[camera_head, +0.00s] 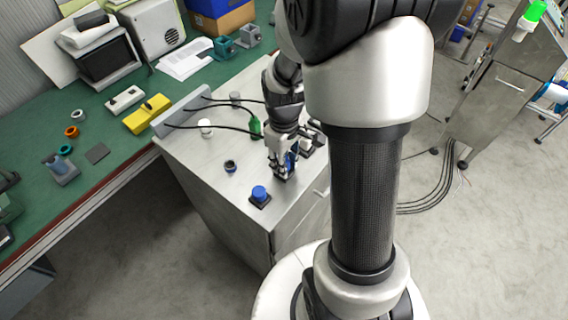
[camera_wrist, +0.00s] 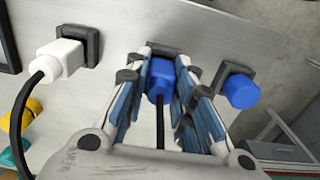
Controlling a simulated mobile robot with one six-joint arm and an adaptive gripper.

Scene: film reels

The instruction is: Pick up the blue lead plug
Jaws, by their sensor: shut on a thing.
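The blue lead plug (camera_wrist: 161,80) is between the fingers of my gripper (camera_wrist: 164,66) in the wrist view, with a finger against each side. A black lead runs from it back toward the palm. Its far end meets a dark socket (camera_wrist: 165,47) on the metal top; I cannot tell whether it is seated there. In the head view my gripper (camera_head: 284,170) points down at the cabinet top, and the fingers mostly hide the plug, leaving a bit of blue showing.
A blue round cap (camera_head: 260,192) on a dark base is close by, also in the wrist view (camera_wrist: 241,92). A white plug (camera_wrist: 60,59) is at left there. A dark ring (camera_head: 230,166) and green plug (camera_head: 255,126) stand on the cabinet (camera_head: 195,155). A cluttered green bench (camera_head: 40,135) adjoins it.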

